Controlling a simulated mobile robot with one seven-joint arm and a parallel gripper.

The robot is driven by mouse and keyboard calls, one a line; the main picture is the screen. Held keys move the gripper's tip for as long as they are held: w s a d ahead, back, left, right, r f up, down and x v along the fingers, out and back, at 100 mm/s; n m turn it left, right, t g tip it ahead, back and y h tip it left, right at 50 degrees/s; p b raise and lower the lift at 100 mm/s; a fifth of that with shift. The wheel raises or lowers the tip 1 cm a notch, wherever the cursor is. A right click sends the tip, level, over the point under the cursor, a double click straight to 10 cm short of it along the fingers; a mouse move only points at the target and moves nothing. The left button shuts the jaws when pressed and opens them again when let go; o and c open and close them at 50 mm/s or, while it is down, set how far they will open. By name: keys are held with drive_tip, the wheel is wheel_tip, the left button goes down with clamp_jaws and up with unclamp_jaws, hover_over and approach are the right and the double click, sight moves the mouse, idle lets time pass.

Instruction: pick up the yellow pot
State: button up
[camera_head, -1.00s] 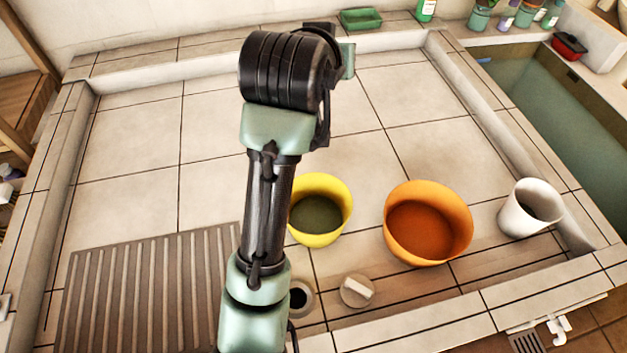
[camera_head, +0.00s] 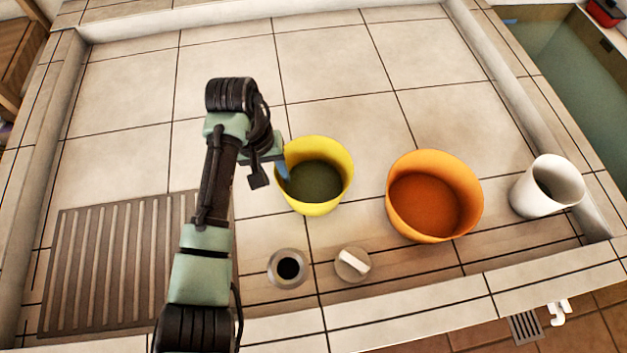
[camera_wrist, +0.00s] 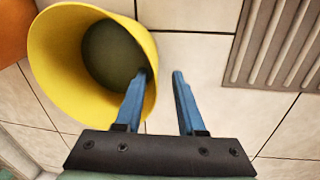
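The yellow pot (camera_head: 339,160) stands upright on the tiled basin floor, just right of my gripper in the head view. In the wrist view the yellow pot (camera_wrist: 52,52) fills the upper left, and its dark inside shows. My gripper (camera_wrist: 162,75) is open, with two blue fingers apart. The left finger overlaps the pot's near wall and its tip shows against the pot's opening; the right finger is outside over bare tile. The wall lies between or under the fingers, and I cannot tell whether they touch it. In the head view my gripper (camera_head: 281,170) is partly hidden by the wrist.
An orange pot (camera_head: 471,190) stands to the right, with a white pot (camera_head: 560,188) beyond it. A drain hole (camera_head: 287,269) and a round plug (camera_head: 352,265) lie in front. A ribbed grate (camera_head: 110,260) is at left. The tiles behind are clear.

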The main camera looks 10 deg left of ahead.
sight(284, 187)
drive_tip(key=shift+w+d+f+b, duration=0.1)
drive_tip(key=shift+w+d+f, duration=0.1)
drive_tip(key=shift+f, duration=0.7)
drive_tip(key=shift+w+d+f+b, duration=0.1)
drive_tip(key=shift+d+f, duration=0.1)
drive_tip(key=shift+f, duration=0.7)
drive_tip(key=shift+w+d+f+b, duration=0.1)
drive_tip(key=shift+d+f, duration=0.1)
drive_tip(key=shift+f, duration=0.7)
drive_tip(key=shift+c, duration=0.3)
clamp_jaws()
